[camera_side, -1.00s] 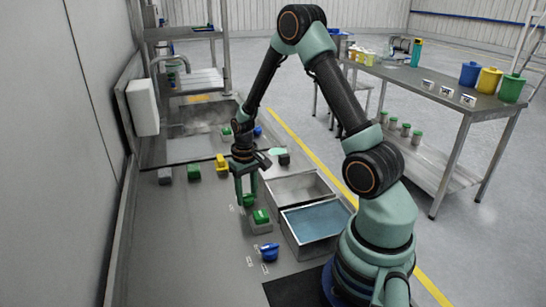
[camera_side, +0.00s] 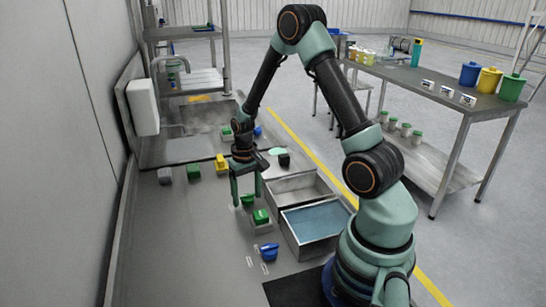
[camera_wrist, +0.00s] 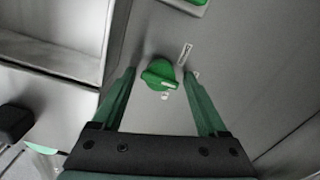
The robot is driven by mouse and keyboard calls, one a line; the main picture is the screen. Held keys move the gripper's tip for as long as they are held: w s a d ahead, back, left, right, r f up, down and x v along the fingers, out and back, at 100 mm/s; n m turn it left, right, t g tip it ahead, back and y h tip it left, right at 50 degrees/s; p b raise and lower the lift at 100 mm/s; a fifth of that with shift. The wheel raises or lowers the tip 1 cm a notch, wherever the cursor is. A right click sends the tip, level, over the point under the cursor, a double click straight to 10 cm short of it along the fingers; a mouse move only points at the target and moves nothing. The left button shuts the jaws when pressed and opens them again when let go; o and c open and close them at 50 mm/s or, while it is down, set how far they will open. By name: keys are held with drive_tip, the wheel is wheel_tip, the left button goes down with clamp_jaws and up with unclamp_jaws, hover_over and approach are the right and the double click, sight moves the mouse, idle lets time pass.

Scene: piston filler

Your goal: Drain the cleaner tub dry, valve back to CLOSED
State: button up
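A green valve knob (camera_side: 247,200) sits on the counter beside the tubs. In the wrist view the knob (camera_wrist: 158,75) lies between my two fingertips, with clear space on both sides. My gripper (camera_side: 246,200) is open and points down over this knob, holding nothing; it also shows in the wrist view (camera_wrist: 160,75). A steel tub (camera_side: 323,235) holding blue liquid stands nearest my base. Another steel tub (camera_side: 270,190) beyond it looks bare grey inside. A blue valve knob (camera_side: 268,250) sits beside the blue-liquid tub. I cannot read the valve labels.
A green-topped grey block (camera_side: 261,217) stands close to the green knob; part of a green thing shows at the top of the wrist view. Yellow (camera_side: 221,162) and green (camera_side: 194,172) pieces stand farther back. The left counter (camera_side: 180,240) is clear.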

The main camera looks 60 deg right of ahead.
sight(247, 197)
wheel_tip(247, 197, up, 12)
idle(0.6)
drive_tip(key=shift+r, duration=0.15)
drive_tip(key=s+a+r+n+t, duration=0.2)
drive_tip(key=s+a+r+n, duration=0.1)
drive_tip(key=a+r, duration=0.3)
drive_tip(key=s+a+r+n+t, duration=0.3)
drive_tip(key=a+r, duration=0.3)
drive_tip(key=a, duration=0.3)
drive_tip(key=shift+s+a+t, duration=0.3)
drive_tip(key=shift+s, duration=0.55)
